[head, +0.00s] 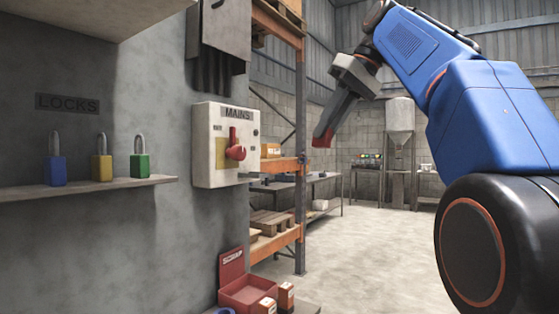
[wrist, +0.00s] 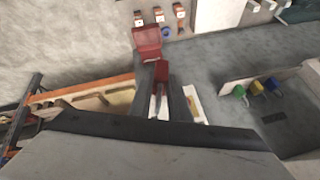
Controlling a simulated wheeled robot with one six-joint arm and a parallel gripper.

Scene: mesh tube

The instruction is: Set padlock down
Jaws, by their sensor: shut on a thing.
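My gripper (head: 326,134) is raised in mid-air, right of the MAINS box in the head view. It is shut on a red padlock (head: 322,141), of which only a small part shows at the fingertips. In the wrist view the red padlock (wrist: 161,71) sits between the dark fingers, its shackle partly hidden. Blue (head: 56,171), yellow (head: 101,168) and green (head: 140,166) padlocks stand upright on the wall shelf (head: 90,188) under the LOCKS sign (head: 67,103). The padlock in my gripper is apart from the shelf.
The white MAINS box (head: 202,175) with a red handle (head: 235,149) is on the grey wall. Below it are a red SCRAP bin (head: 250,296) and small orange boxes (head: 286,295). Open floor (head: 370,250) lies right of the rack.

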